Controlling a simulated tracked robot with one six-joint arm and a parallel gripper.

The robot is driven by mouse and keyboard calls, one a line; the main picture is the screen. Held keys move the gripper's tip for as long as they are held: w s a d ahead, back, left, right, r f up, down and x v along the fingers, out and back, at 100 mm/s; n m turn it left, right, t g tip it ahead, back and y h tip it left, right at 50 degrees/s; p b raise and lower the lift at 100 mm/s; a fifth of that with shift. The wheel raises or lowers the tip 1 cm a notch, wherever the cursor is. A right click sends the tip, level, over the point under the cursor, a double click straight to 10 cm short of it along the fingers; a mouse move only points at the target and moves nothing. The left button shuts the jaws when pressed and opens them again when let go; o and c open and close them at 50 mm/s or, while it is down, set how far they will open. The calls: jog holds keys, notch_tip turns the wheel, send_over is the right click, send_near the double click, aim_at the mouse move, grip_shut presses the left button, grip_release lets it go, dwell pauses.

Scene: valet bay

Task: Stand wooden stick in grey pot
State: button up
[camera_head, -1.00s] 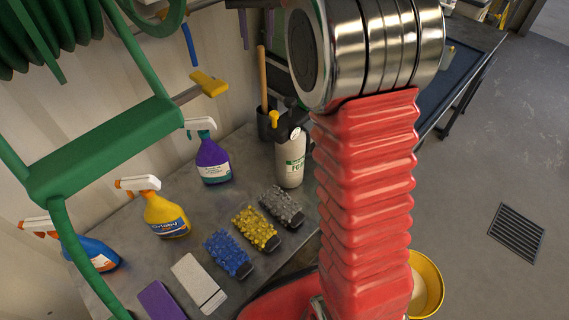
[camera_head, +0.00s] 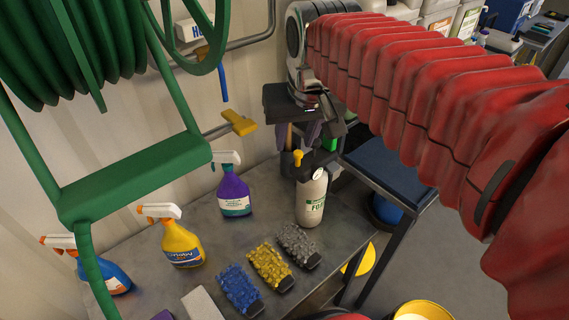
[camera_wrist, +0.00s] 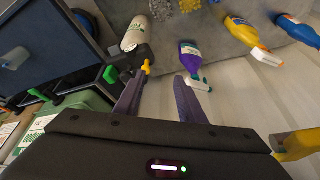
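My gripper (camera_head: 305,136) is high over the far right end of the bench, fingers pointing down. In the wrist view its two fingers (camera_wrist: 159,77) are apart, with nothing seen held between them. A short piece of the wooden stick (camera_head: 289,136) shows just below my gripper in the head view; the rest is hidden. A dark holder stands around its lower end, behind the foam bottle and mostly covered. I cannot tell whether this holder is the grey pot. No other pot shows clearly as grey. I cannot make out the stick in the wrist view.
The white foam bottle (camera_head: 311,198) with a yellow nozzle stands close to my gripper. Purple (camera_head: 234,192), yellow (camera_head: 181,245) and blue (camera_head: 104,273) spray bottles line the wall. Several scrub pads lie in front. A green hose reel hangs left.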

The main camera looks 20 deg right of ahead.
jog(key=s+a+f+n+t, duration=0.1)
jog(key=s+f, duration=0.6)
jog(key=s, duration=0.4)
jog(key=shift+s+a+f, duration=0.25)
jog(key=shift+a+f, duration=0.15)
dwell(0.7)
